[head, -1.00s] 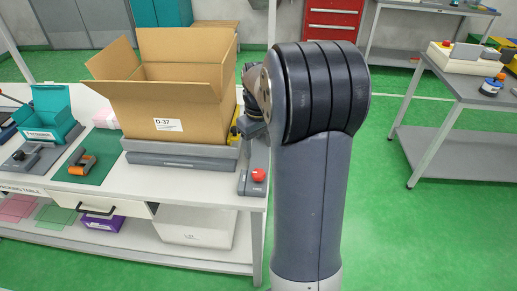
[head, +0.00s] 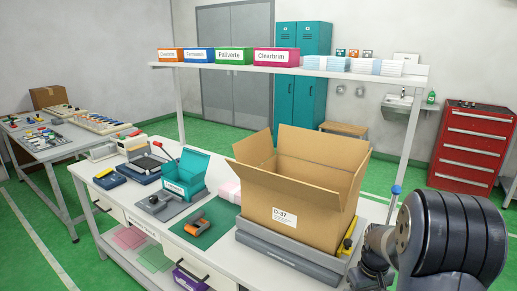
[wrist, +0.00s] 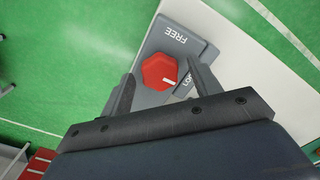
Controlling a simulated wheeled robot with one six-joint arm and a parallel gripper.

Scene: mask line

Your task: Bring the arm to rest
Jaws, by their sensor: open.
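My gripper (wrist: 163,88) is open in the wrist view, its two dark fingers spread. Between and beyond the fingertips is a red six-sided knob (wrist: 158,71) with a white mark pointing right. The knob sits on a grey control box (wrist: 182,44) labelled FREE, with a second label partly hidden by the right finger. I cannot tell how far the fingers are above the knob. In the head view my arm stands at the lower right, bent down beside the table; the fingers and the knob are not clearly seen there.
An open cardboard box (head: 310,215) marked D-37 stands on a grey platform (head: 285,262) close left of my arm. A teal box (head: 187,178) and an orange tool (head: 196,228) lie farther left. A shelf (head: 290,71) spans above the table.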

